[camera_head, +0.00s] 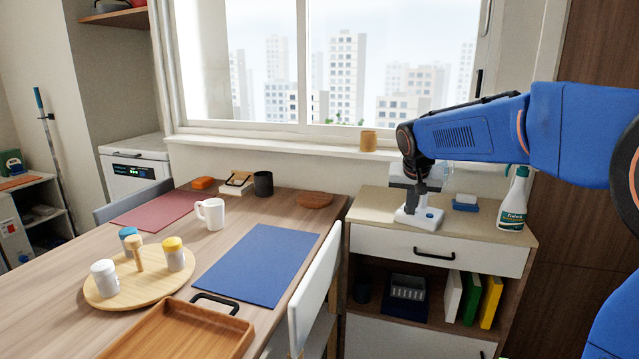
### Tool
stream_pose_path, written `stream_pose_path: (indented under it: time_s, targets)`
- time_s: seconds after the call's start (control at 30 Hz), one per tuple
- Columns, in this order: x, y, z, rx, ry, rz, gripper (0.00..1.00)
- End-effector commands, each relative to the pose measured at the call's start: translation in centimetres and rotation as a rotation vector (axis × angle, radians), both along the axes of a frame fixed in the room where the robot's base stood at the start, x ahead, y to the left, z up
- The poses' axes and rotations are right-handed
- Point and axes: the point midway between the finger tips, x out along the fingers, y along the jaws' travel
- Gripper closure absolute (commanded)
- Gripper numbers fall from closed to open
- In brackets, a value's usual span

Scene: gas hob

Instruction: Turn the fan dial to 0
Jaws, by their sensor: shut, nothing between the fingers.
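A small white appliance (407,216), which looks like the fan, stands on the low cabinet at the right. Its base has a small blue round spot, which may be the dial; its setting is too small to read. My blue arm crosses from the right and hides the appliance's upper part. My gripper (421,188) is small and dark at the arm's end, shut and empty, pointing down just above the white base. I cannot tell whether it touches the base.
On the cabinet top (380,205), a blue-and-white block (466,202) and a spray bottle (514,200) stand right of the appliance. A wooden cup (368,141) is on the sill behind. A white chair (315,285) and a laden table (300,215) stand left.

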Motion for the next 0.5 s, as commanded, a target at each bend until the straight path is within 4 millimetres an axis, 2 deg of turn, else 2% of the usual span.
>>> stream_pose_path:
  time_s: [0.5]
  targets:
    - [0.1, 0.0, 4.9, 0.001, -0.002, 0.000, 1.00]
